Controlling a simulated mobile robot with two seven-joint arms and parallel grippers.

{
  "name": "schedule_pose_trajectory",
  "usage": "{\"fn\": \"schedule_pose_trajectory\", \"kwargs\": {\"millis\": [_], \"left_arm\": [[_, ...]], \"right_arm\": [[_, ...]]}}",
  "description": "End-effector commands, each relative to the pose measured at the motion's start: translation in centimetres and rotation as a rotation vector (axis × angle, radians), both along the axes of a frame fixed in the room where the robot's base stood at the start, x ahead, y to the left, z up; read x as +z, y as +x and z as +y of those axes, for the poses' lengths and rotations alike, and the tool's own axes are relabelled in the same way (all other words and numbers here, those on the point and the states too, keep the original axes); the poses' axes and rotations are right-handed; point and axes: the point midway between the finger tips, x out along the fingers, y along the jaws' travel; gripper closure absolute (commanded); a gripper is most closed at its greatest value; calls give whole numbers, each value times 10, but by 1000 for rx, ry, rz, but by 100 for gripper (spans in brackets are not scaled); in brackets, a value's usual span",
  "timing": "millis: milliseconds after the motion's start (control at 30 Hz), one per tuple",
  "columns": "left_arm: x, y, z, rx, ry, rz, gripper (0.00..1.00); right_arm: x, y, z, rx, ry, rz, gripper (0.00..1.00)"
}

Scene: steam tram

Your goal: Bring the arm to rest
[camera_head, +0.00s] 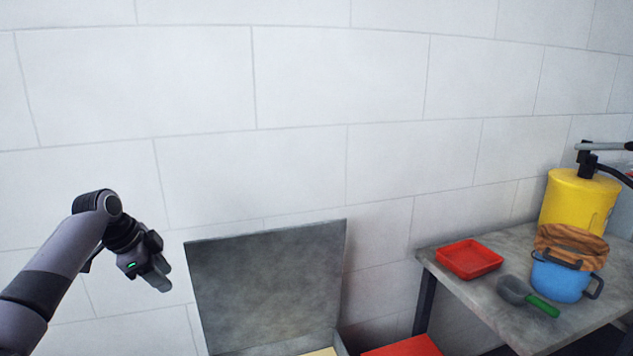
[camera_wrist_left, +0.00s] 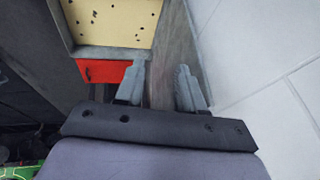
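My left arm (camera_head: 45,290) comes in from the left in the head view, bent at the elbow, with its forearm angled down. My left gripper (camera_head: 158,278) hangs in the air in front of the white wall, left of a raised grey panel, touching nothing. In the left wrist view its two grey fingers (camera_wrist_left: 160,88) stand apart with nothing between them, so it is open and empty. My right gripper does not show in either view.
The raised grey panel (camera_head: 265,280) stands near the wall. A table (camera_head: 460,295) at right holds a red tray (camera_head: 469,259), a blue pot (camera_head: 560,282), a green-handled scoop (camera_head: 540,305) and a yellow canister (camera_head: 575,202). The left wrist view shows a cream, dark-spotted surface (camera_wrist_left: 115,22) above a red front (camera_wrist_left: 104,72).

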Motion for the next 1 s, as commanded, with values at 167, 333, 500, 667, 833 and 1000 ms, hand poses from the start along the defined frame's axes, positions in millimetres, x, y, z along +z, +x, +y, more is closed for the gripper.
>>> {"fn": "schedule_pose_trajectory", "kwargs": {"millis": [167,333,500,667,833,1000], "left_arm": [[-77,-13,-20,89,8,-11,62],[-143,-36,-40,185,-8,-43,62],[-198,-70,-60,281,-47,-80,62],[-238,-110,-78,372,-104,-118,62],[-268,-158,-95,471,-178,-156,62],[-284,-210,-107,575,-264,-195,62]], "right_arm": [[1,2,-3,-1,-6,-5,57],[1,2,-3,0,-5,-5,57],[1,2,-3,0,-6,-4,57],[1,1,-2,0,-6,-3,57],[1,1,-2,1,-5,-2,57],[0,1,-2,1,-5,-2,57]]}}
